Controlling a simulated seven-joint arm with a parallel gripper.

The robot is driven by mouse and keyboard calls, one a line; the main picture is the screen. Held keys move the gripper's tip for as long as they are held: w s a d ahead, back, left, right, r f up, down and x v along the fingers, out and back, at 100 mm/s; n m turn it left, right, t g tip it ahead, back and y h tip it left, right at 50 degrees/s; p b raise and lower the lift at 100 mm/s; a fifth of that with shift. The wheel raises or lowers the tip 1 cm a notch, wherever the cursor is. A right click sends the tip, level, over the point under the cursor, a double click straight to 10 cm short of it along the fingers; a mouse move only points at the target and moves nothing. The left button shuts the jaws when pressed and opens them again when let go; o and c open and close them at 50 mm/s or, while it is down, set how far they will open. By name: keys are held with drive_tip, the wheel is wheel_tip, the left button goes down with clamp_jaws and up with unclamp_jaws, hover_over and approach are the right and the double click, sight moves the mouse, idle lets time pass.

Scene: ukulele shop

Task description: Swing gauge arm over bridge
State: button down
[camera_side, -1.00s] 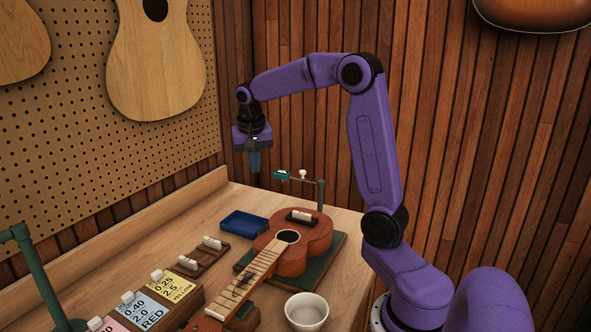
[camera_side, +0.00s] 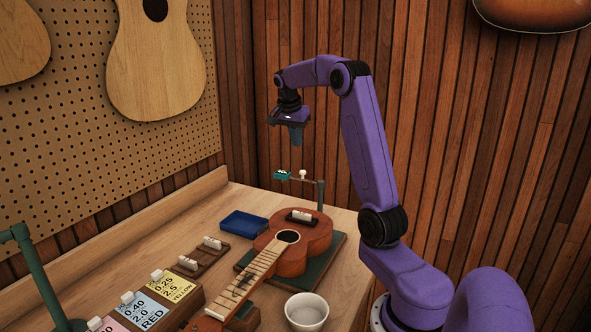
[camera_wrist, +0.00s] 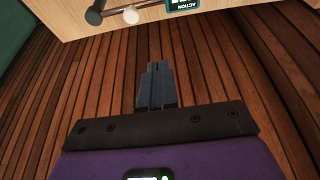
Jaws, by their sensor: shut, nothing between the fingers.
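My gripper (camera_side: 296,141) is shut and empty, pointing down above the gauge arm. In the wrist view its fingers (camera_wrist: 157,75) are together, below the knob (camera_wrist: 131,15) and gauge head (camera_wrist: 182,4).
The ukulele lies on a green mat (camera_side: 330,262). A blue tray (camera_side: 244,224), a wooden rack (camera_side: 204,258), labelled blocks (camera_side: 178,290) and a white bowl (camera_side: 307,311) are nearby. A wood-slat wall (camera_side: 440,130) stands behind.

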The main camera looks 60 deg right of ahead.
sight(299, 179)
drive_tip(key=shift+f, duration=0.1)
wheel_tip(299, 179, down, 10)
drive_tip(key=shift+a, duration=0.3)
idle(0.4)
idle(0.4)
